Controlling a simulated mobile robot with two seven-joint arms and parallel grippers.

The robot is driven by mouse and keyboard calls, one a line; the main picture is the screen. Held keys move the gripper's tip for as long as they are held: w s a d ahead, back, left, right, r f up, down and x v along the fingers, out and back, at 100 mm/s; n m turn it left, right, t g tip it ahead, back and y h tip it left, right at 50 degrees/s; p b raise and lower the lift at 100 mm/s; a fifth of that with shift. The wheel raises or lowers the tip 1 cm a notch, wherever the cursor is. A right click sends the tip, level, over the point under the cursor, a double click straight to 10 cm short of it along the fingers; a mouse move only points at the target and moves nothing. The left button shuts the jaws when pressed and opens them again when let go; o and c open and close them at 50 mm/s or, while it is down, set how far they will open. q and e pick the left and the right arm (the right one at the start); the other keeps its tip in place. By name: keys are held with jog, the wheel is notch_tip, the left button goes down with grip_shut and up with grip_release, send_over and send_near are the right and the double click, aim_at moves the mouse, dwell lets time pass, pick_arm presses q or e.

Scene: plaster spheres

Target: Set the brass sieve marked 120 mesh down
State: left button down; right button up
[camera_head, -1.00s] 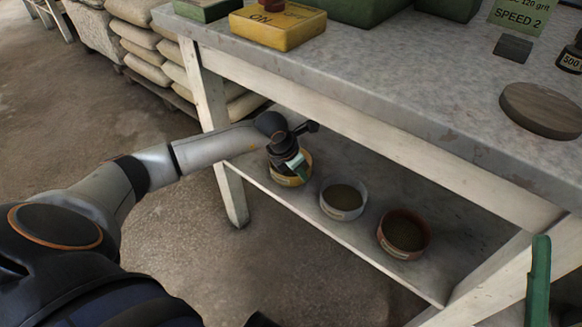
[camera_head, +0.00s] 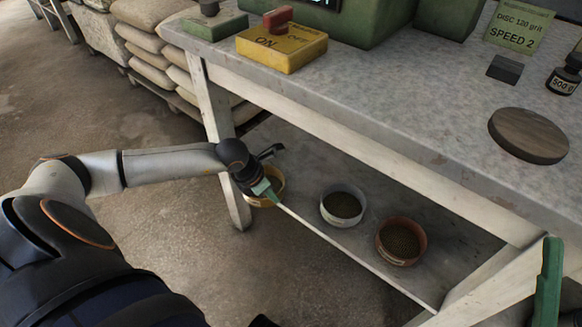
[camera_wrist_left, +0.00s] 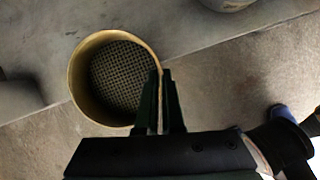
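The brass sieve (camera_wrist_left: 76,88) is a round, yellow-gold ring with a dark mesh floor, seen from above in the left wrist view. My left gripper (camera_wrist_left: 160,92) is shut on its right-hand wall, with one finger inside the ring and one outside. In the head view the brass sieve (camera_head: 267,201) is partly hidden behind my left gripper (camera_head: 264,188), at the front edge of the lower shelf (camera_head: 300,160). In the wrist view it overlaps the shelf edge, with floor under part of it. Its marking cannot be read.
A whitish sieve (camera_head: 328,215) and a copper-red sieve (camera_head: 388,254) stand on the shelf to the right. The shelf behind the brass sieve looks clear.

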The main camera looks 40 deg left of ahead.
pick_arm(q)
jog(key=s+a+p, duration=0.2)
jog(key=s, duration=0.5)
jog(key=shift+s+a, duration=0.35)
